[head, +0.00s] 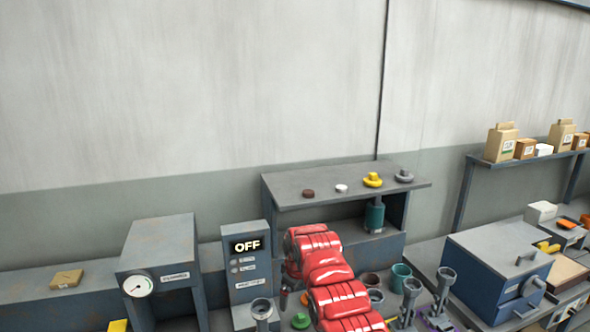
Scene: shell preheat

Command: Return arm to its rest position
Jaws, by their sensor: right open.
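My right arm (335,285), red and segmented, rises from the bottom edge and bends over the workbench in front of the shelf unit. My right gripper (288,297) is mostly hidden by the arm; only a small dark part shows at its left side, above the bench. It is open, and I see nothing held in it. My left arm and left gripper are not in view.
A grey control box (246,262) reading OFF stands left of my arm, beside a cabinet with a gauge (138,286). Behind is a shelf (330,187) with small lids. Several cups and metal stands, and a blue box (497,270), crowd the right.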

